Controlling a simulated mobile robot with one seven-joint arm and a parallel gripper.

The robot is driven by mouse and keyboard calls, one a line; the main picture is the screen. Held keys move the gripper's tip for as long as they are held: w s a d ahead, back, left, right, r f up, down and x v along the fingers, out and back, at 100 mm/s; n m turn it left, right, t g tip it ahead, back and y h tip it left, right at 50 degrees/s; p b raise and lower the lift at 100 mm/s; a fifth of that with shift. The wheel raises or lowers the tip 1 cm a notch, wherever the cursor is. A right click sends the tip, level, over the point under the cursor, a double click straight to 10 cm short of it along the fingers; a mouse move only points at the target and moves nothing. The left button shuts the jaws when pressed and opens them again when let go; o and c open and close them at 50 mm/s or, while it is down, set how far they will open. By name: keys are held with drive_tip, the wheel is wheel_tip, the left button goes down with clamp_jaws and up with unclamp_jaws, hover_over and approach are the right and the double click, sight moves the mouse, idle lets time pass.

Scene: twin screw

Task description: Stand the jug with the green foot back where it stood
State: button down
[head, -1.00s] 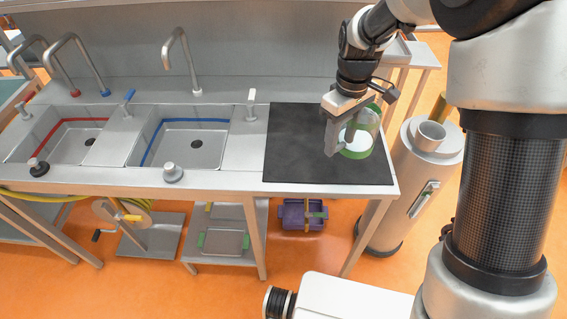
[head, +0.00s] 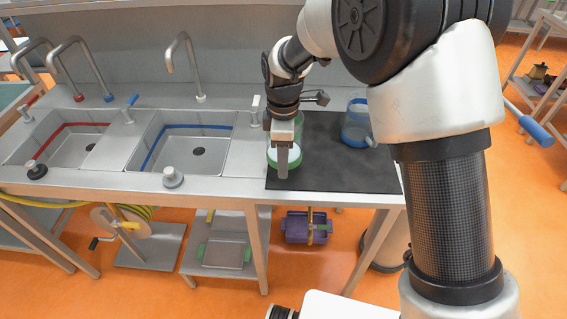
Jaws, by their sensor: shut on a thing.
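The jug with the green foot (head: 294,163) is at the left part of the dark mat (head: 335,173) in the head view. Its clear wall is mostly hidden behind my gripper (head: 283,168), which is shut on it from the near side. The jug looks upright. I cannot tell whether its foot touches the mat or hangs just above it. A second jug with a blue foot (head: 356,137) stands towards the back right of the mat, partly hidden by my arm.
Two steel sinks, one with a red stripe (head: 65,143) and one with a blue stripe (head: 187,144), lie to the left. A purple crate (head: 306,228) sits below. The mat's front right is clear.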

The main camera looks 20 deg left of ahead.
drive_tip(key=shift+f, duration=1.05)
drive_tip(key=shift+f, duration=0.25)
drive_tip(key=c, duration=0.9)
unclamp_jaws()
drive_tip(key=shift+r, duration=0.1)
